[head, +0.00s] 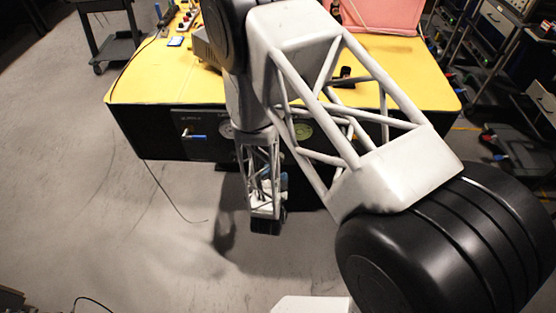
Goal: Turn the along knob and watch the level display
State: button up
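A dark panel on the front of the yellow-topped bench carries a small blue-handled fitting (194,135) at the left. A pale green round dial (303,131) shows between my arm's links, and part of another round dial (227,130) shows left of my arm. I cannot tell which of these, if any, is the along knob or the level display; labels are too small to read. My arm covers much of the panel's middle. My gripper (266,226) hangs low in front of the panel, apart from the blue-handled fitting. Its fingers are too small and dark to read.
The yellow bench top (400,75) holds a pink box (385,14), a small black object (346,74) and small items at the back left. A dark cart (110,45) stands behind left. Cluttered shelving lines the right. The grey floor at left is mostly clear, with a thin cable (172,198).

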jog(key=w, duration=0.6)
jog(key=shift+d, duration=0.3)
jog(key=c, duration=0.9)
jog(key=shift+n, duration=0.3)
jog(key=n+t, duration=0.1)
jog(key=n, duration=0.9)
jog(key=shift+d+f, duration=0.1)
